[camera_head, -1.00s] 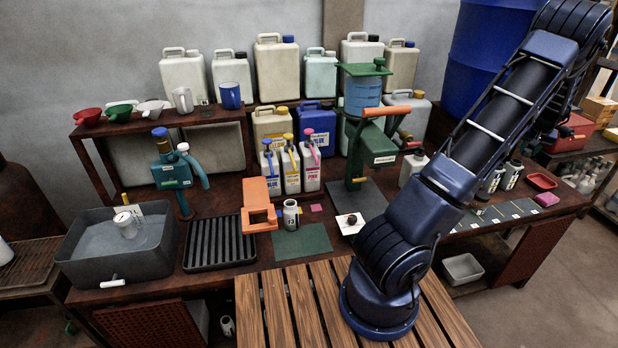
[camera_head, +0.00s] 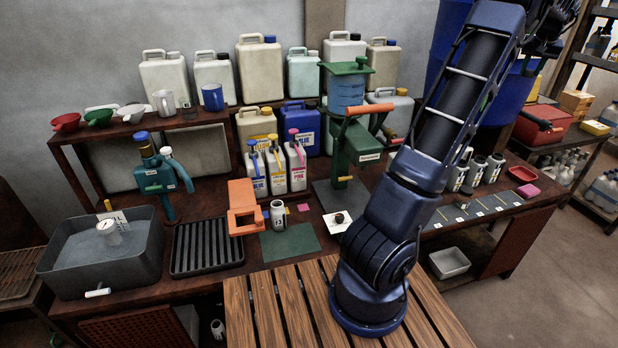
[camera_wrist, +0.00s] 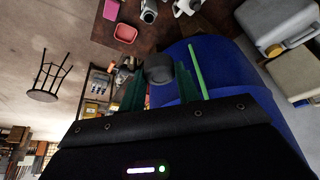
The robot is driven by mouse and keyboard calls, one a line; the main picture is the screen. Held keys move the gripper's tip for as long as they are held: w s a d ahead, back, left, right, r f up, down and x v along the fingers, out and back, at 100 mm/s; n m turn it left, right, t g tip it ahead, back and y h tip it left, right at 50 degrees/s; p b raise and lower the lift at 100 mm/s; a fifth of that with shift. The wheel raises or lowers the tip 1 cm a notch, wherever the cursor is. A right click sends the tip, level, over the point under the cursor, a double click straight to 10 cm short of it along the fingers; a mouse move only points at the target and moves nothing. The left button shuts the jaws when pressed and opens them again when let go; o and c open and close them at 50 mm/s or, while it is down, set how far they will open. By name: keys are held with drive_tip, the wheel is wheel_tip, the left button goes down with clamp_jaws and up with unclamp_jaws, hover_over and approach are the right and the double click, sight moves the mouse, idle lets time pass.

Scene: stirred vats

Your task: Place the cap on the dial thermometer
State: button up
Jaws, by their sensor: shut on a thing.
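In the wrist view my gripper (camera_wrist: 158,85) has its dark green fingers on either side of a small grey round piece (camera_wrist: 159,68), and it is shut on it. This looks like the cap. It is held up in the air, with the blue drum behind it. In the head view my arm reaches up to the top right, and the fingers and the held piece cannot be made out there. A round pale piece with a light top (camera_head: 109,232) stands in the grey tub at the left. I cannot tell whether it is the dial thermometer. My gripper is far from it.
The grey tub (camera_head: 57,268) holds liquid. A black ribbed tray (camera_head: 207,247), an orange stand (camera_head: 243,205) and a green pump (camera_head: 358,145) stand on the bench. Several jugs line the back. The blue drum (camera_wrist: 210,70) is close to my gripper.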

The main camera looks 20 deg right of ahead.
drive_tip(key=w+a+n+t+y, duration=0.1)
drive_tip(key=w+a+n+y, duration=0.45)
drive_tip(key=w+a, duration=3)
drive_tip(key=w+a+n, duration=0.3)
drive_tip(key=w+a, duration=0.1)
drive_tip(key=a, duration=1.2)
drive_tip(key=w+a+n, duration=0.3)
drive_tip(key=w+a, duration=0.1)
drive_tip(key=a, duration=1.2)
drive_tip(key=w+a+n, duration=0.4)
drive_tip(key=a, duration=1.2)
drive_tip(key=s+a+n+g, duration=0.1)
drive_tip(key=s+a+n, duration=0.15)
drive_tip(key=a, duration=1.55)
drive_tip(key=n+g+y, duration=0.2)
drive_tip(key=n+g, duration=0.1)
drive_tip(key=n, duration=0.6)
hover_over(102, 224)
drive_tip(key=d, duration=0.2)
wheel_tip(102, 224, down, 38)
drive_tip(key=shift+a, duration=0.15)
